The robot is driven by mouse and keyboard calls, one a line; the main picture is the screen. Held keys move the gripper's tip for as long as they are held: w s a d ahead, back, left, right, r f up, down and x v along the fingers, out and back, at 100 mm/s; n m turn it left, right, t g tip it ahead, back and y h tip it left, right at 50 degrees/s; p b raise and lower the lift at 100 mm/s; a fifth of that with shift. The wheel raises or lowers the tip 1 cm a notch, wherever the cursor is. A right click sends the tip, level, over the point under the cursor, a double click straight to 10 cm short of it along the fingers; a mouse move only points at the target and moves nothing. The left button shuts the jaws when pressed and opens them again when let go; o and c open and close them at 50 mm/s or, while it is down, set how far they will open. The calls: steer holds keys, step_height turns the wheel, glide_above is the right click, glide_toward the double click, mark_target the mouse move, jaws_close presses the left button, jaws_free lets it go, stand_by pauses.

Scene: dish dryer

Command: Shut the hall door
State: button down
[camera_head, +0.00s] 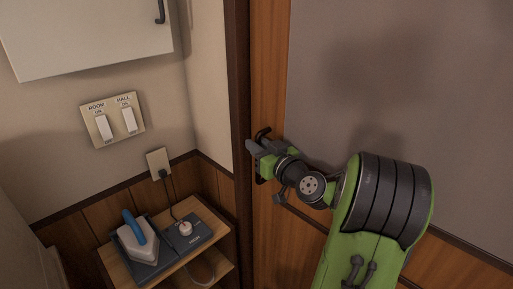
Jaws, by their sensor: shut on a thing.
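The hall door (395,55) fills the right of the view, with a grey panel in a brown wooden frame. Its dark handle (264,132) is near the door's left edge, beside the dark door frame (238,80). My gripper (256,149) is at the handle and is shut on it; the fingers hide part of the handle. My green and black arm comes in from the lower right and covers part of the door. Whether the door is fully flush with its frame I cannot tell.
A small wooden shelf (217,229) stands at the lower left, holding an iron (135,243) with a blue handle and a dark device with a knob (185,228). A switch plate (113,119) and a socket (158,162) are on the wall. A white cabinet (85,35) hangs above.

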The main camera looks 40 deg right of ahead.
steer(key=shift+w+a+f+y, duration=0.15)
steer(key=shift+a+y, duration=0.15)
steer(key=shift+a, duration=0.2)
steer(key=c, duration=1.3)
jaws_free()
steer(key=shift+a, duration=0.1)
steer(key=shift+o, duration=0.7)
steer(key=shift+s+a, duration=0.15)
steer(key=shift+s, duration=0.05)
steer(key=shift+r, duration=0.2)
steer(key=s+a, duration=0.1)
steer(key=s, duration=1.4)
steer(key=shift+s+b, duration=0.35)
steer(key=shift+s, duration=0.05)
steer(key=shift+f, duration=0.1)
